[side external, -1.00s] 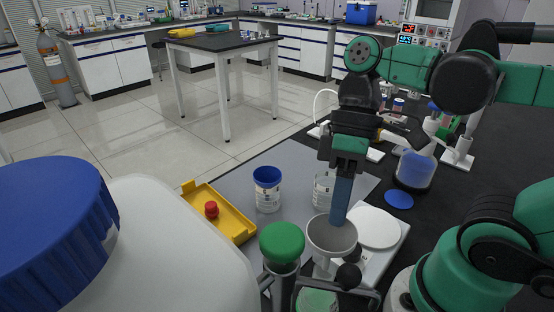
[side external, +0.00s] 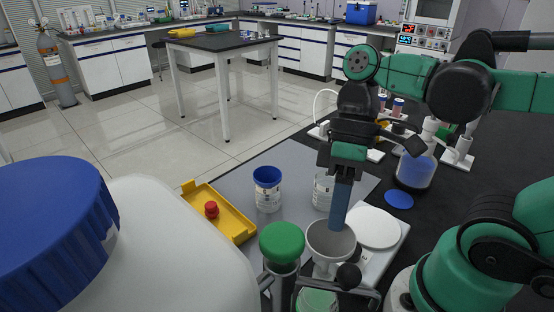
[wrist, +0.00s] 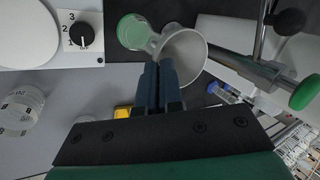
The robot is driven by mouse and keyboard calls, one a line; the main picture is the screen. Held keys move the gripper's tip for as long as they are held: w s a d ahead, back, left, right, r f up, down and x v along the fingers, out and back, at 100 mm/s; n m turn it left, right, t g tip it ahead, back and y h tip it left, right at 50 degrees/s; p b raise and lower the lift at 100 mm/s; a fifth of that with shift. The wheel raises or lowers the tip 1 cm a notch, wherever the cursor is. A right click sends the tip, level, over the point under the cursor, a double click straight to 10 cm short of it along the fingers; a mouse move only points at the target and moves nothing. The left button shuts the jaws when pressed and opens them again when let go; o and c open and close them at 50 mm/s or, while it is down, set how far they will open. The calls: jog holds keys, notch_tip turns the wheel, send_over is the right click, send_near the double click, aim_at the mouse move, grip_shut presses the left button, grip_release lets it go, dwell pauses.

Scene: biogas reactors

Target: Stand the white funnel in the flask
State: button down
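The white funnel (side external: 328,243) is in the front middle of the side view, wide mouth up. My gripper (side external: 340,222) points down with its blue fingers close together on the funnel's rim wall. In the wrist view the fingers (wrist: 160,68) meet the near edge of the funnel (wrist: 185,48). The flask with green contents (side external: 317,301) is below the funnel, partly hidden by a clamp. In the wrist view the flask (wrist: 132,32) lies by the stem end; I cannot tell whether the stem is inside its neck.
A green-capped rod (side external: 282,243) and dark clamp knob (side external: 348,276) stand close to the funnel. A white hotplate with a round top (side external: 372,227) is right. A blue-rimmed cup (side external: 267,189), clear beaker (side external: 323,190) and yellow tray (side external: 222,220) stand behind. A large blue-lidded bottle (side external: 150,250) fills the left front.

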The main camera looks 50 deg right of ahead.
jog(key=shift+f, duration=1)
jog(key=shift+f, duration=0.35)
jog(key=shift+f, duration=0.25)
jog(key=c, duration=0.5)
grip_release()
jog(key=shift+c, duration=0.2)
notch_tip(320, 180, up, 7)
dwell(0.6)
